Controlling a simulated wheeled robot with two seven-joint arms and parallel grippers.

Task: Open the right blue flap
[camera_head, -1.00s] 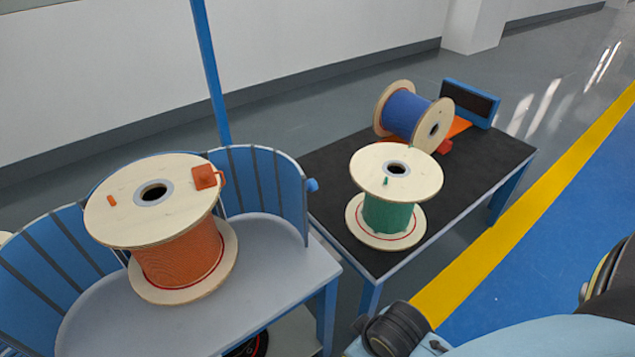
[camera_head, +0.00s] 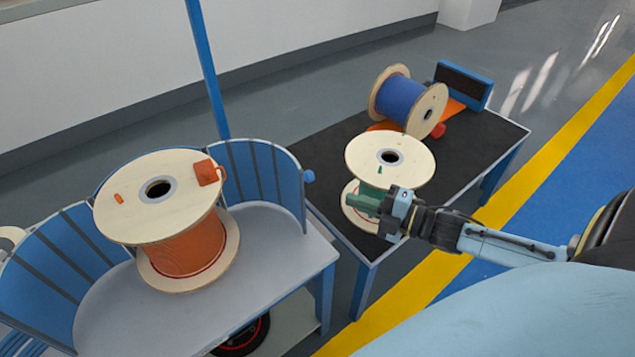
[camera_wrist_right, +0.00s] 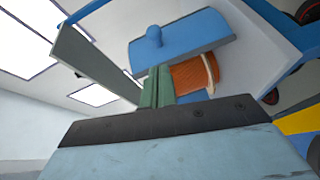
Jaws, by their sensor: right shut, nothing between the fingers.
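The right blue flap (camera_head: 262,178) is a curved slatted panel behind and to the right of the orange cable spool (camera_head: 185,248). A round blue knob (camera_head: 309,176) sticks out from its right edge. In the right wrist view, the flap (camera_wrist_right: 195,38) shows its smooth outer side with the knob (camera_wrist_right: 154,38) on it. My right gripper (camera_head: 350,200) is shut and empty, in front of the green spool in the picture and right of the knob, apart from it. Its green fingers (camera_wrist_right: 157,85) point toward the flap in the right wrist view. My left gripper is out of view.
The orange spool stands on a grey table (camera_head: 265,262). To its right, a black-topped table (camera_head: 330,150) holds a green spool (camera_head: 390,158) and a blue spool (camera_head: 408,100). A thin blue post (camera_head: 207,70) rises behind the flap. Another blue panel (camera_head: 45,275) curves at left.

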